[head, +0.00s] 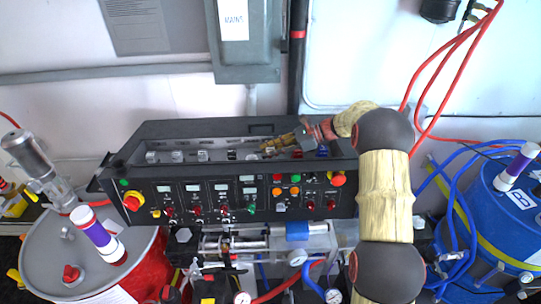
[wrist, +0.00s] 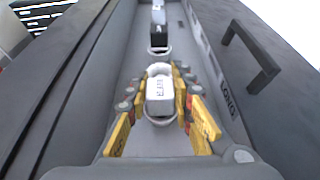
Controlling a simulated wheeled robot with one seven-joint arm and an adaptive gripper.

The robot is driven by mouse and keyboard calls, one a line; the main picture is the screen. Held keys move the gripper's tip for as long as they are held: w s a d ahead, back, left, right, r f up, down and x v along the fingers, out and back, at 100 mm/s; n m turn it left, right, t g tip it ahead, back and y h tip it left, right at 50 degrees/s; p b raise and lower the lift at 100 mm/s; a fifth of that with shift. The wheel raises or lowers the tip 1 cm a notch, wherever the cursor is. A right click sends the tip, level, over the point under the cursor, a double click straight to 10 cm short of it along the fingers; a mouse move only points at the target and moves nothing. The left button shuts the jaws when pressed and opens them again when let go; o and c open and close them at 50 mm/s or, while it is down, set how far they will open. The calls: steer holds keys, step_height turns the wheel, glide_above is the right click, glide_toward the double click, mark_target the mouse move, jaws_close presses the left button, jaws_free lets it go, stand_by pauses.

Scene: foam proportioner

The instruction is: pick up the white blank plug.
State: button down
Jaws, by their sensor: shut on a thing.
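The white blank plug (wrist: 160,92) is a small white block with dark lettering on its face, in the middle of the wrist view. It sits between the yellow finger pads of my gripper (wrist: 162,100), which is shut on it. A pale ring shows around its lower end, and I cannot tell whether the plug is clear of its seat. In the head view my gripper (head: 270,147) reaches down into the tray along the top of the black console, and its fingers largely hide the plug there.
The tray of the black console (head: 130,160) has raised walls close on both sides of my gripper. A dark and white block (wrist: 158,35) stands farther along it. A handle (wrist: 250,65) sticks out at right. Several pale plugs (head: 203,155) stand left of my gripper.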

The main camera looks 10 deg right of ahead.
steer(key=shift+r, duration=0.1)
steer(key=shift+r, duration=0.25)
steer(key=r, duration=0.3)
steer(key=shift+s+r, duration=0.1)
steer(key=shift+s, duration=0.15)
steer(key=s+r, duration=0.3)
steer(key=s, duration=0.1)
steer(key=s+r+b, duration=0.1)
steer(key=s+r, duration=0.1)
steer(key=s, duration=0.2)
steer(key=s+r, duration=0.3)
steer(key=s, duration=0.1)
steer(key=shift+s+d+r+b, duration=0.15)
steer(key=shift+d+r+b, duration=0.15)
steer(key=shift+d, duration=0.1)
steer(key=shift+s+r, duration=0.35)
steer(key=shift+s, duration=0.15)
step_height(320, 180, up, 5)
steer(key=p, duration=0.4)
steer(key=shift+s+f+p, duration=0.1)
steer(key=shift+p, duration=0.25)
